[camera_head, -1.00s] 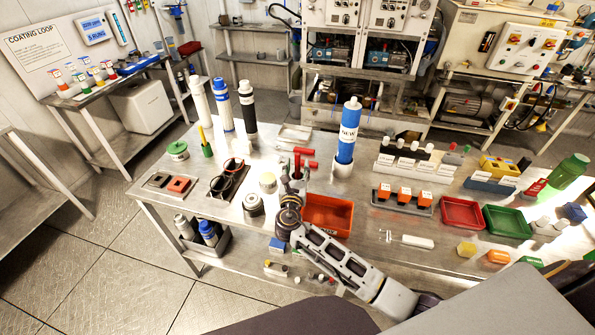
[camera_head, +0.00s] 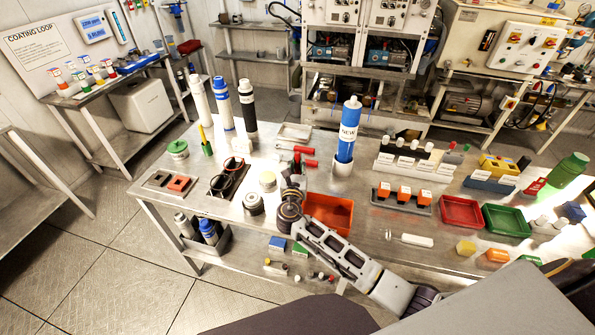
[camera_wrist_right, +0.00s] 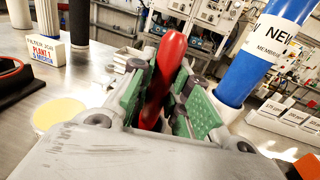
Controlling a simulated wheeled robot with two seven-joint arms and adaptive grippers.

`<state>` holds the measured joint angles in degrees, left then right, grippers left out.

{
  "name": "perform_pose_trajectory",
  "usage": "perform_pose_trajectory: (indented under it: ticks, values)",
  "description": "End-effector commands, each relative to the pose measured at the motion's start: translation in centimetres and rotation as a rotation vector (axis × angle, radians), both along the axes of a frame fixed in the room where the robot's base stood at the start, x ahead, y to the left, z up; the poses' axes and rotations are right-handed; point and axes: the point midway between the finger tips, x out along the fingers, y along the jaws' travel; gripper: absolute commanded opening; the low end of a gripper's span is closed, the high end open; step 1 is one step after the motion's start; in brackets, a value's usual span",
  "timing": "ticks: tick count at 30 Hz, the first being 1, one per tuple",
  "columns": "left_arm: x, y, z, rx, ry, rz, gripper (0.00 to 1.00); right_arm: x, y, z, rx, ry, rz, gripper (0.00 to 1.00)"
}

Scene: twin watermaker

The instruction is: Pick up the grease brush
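A red upright handle (camera_wrist_right: 166,75) stands between the fingers of my right gripper (camera_wrist_right: 163,85) in the right wrist view. The green-padded fingers are spread on either side of it, with narrow gaps. In the head view the handle's top (camera_head: 297,158) shows just above the right gripper (camera_head: 294,180). Its lower end is hidden, so I cannot tell whether it is the grease brush. A yellow stick stands in a green cup (camera_head: 207,148) further left. A white-handled tool (camera_head: 415,241) lies at the table front. My left gripper is not in view.
An orange bin (camera_head: 340,214) is close beside my right gripper. A blue "NEW" membrane cylinder (camera_head: 348,135) stands upright behind it, also close in the wrist view (camera_wrist_right: 262,55). Red pieces (camera_head: 305,151) lie behind the gripper. A round pot (camera_head: 253,204) stands at left.

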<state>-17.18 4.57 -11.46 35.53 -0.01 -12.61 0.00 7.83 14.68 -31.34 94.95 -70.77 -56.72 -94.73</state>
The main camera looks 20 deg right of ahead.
Motion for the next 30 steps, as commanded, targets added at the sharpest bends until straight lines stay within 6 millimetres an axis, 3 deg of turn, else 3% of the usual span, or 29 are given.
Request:
perform_pose_trajectory:
  ticks: [3, 17, 30]
  values:
    - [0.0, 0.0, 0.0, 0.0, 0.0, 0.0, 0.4, 0.0, 0.0, 0.0, 0.0, 0.0, 0.0, 0.02]
    - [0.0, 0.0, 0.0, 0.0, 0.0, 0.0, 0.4, 0.0, 0.0, 0.9, 0.0, -0.001, -0.001, 0.01]
    - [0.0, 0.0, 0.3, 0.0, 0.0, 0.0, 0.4, 0.0, 0.0, 6.7, 0.001, -0.004, -0.001, 0.01]
